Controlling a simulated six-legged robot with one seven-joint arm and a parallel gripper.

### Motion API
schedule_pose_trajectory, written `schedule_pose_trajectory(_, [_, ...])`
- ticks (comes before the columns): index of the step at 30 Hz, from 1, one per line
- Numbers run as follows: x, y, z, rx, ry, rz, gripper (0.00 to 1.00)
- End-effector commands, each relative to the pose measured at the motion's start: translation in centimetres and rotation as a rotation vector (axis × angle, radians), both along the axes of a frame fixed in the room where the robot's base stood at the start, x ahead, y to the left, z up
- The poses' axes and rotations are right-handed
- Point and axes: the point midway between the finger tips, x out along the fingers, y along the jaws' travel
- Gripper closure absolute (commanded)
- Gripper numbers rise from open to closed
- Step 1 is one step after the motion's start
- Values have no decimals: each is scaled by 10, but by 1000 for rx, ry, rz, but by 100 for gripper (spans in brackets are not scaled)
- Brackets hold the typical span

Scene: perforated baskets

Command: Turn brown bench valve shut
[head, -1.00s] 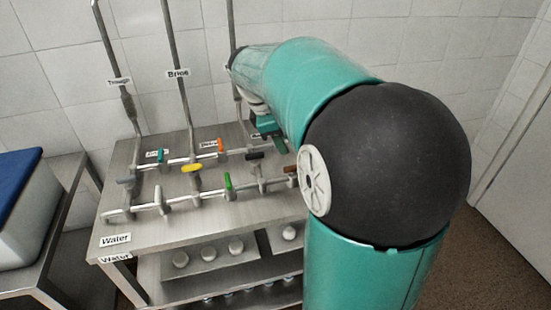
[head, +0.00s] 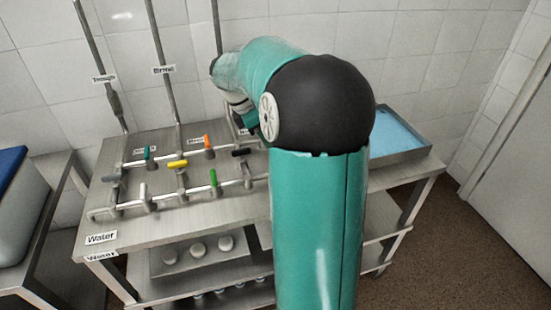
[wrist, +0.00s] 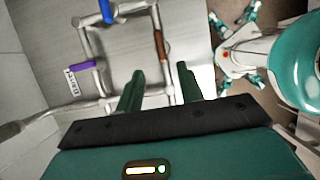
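The brown valve handle (wrist: 159,45) shows in the wrist view as a narrow bar on the pipework, running roughly up and down the picture. My gripper (wrist: 160,78) is open and empty. Its two green fingers point toward the handle, one on each side of its line, with the handle beyond the tips. I cannot tell how far above it the fingers are. In the head view my arm hides the brown valve and most of my gripper.
Several other valves sit on the metal bench (head: 215,215), including green (head: 213,178), yellow (head: 177,163), orange (head: 208,141) and black (head: 240,152). In the wrist view, blue (wrist: 106,11) and purple (wrist: 82,66) handles are nearby. A blue-filled tray (head: 392,132) stands at right.

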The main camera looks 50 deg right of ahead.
Motion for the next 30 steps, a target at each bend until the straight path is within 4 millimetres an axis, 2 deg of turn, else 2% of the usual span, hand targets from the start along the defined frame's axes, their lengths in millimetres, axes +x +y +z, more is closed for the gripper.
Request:
schedule_pose_trajectory(9, [-12,-21,-60,3,3,-1,63])
schedule_pose_trajectory(15, [-17,-32,-88,1,1,3,63])
schedule_pose_trajectory(20, [-18,-35,-99,0,1,4,63])
schedule_pose_trajectory(28, [-18,-35,-100,0,0,4,63])
schedule_pose_trajectory(30, [-18,-35,-100,0,-1,4,76])
